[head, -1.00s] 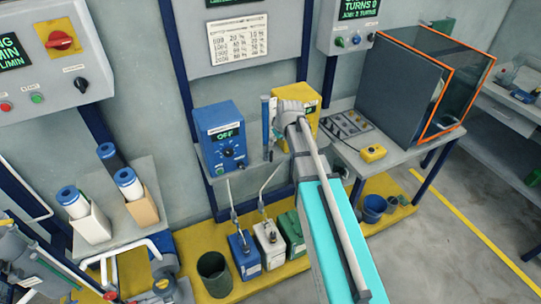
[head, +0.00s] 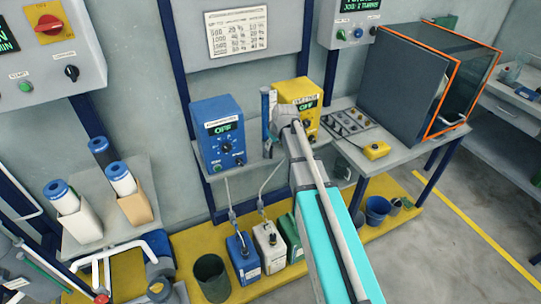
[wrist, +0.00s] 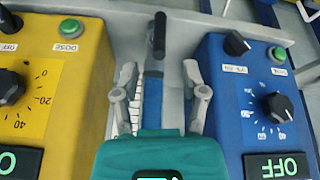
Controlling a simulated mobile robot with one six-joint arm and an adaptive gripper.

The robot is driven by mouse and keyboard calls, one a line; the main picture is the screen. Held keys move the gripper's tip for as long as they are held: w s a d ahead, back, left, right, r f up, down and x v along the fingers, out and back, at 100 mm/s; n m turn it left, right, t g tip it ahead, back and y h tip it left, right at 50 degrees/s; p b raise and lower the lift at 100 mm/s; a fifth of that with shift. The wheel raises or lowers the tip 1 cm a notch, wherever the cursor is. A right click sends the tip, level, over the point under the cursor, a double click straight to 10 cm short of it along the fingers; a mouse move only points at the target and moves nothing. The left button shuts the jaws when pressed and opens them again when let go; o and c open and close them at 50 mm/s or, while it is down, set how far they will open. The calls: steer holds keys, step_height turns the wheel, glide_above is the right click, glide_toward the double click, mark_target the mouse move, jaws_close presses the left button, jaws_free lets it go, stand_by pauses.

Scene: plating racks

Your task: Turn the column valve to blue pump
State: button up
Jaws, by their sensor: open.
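The blue pump (head: 215,140) reads OFF and stands left of the yellow pump (head: 300,92) in the head view. In the wrist view they swap sides, with the yellow pump (wrist: 45,80) left and the blue pump (wrist: 262,100) right. A slim blue column (wrist: 153,100) with a black handle (wrist: 159,35) at its far end lies between them; I take this to be the column valve. The column (head: 266,115) also shows in the head view. My gripper (wrist: 157,85) is open, one grey finger on each side of the column. I cannot tell whether either finger touches it.
Both pumps share a grey wall shelf. Below are canisters (head: 243,255) and a dark bin (head: 212,277) on a yellow platform.

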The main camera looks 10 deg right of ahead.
mark_target(271, 149)
steer(key=shift+b+x, duration=2.65)
steer(key=shift+x, duration=0.55)
jaws_close()
